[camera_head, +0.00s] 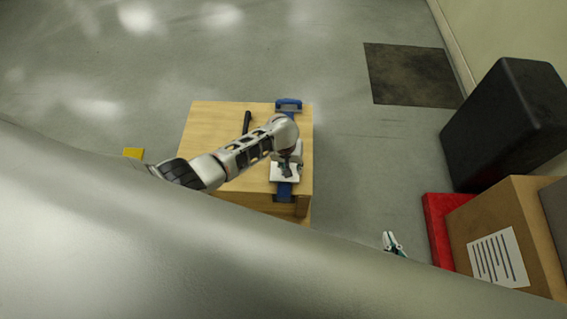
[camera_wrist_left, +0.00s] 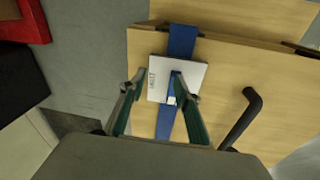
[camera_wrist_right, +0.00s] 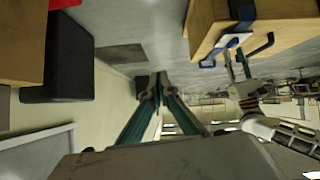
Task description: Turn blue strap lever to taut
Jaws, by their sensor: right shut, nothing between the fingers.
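A white plate (camera_wrist_left: 192,75) with small dark lettering sits on the wooden box top (camera_wrist_left: 222,60). The blue strap (camera_wrist_left: 183,40) runs across the top and under the plate. A narrow blue bar (camera_wrist_left: 176,84), apparently the lever, lies on the plate with a pale block near its end. My left gripper (camera_wrist_left: 154,84) is open over the plate. Its right finger is beside the blue bar; I cannot tell whether they touch. In the head view, my left arm partly hides the plate (camera_head: 278,174). My right gripper (camera_wrist_right: 158,82) is shut and empty, away from the box.
A black handle (camera_head: 247,122) stands on the box left of the strap. At the right are a black case (camera_head: 505,120), a cardboard box (camera_head: 510,215) and a red block (camera_head: 438,220). A dark mat (camera_head: 410,75) lies on open floor.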

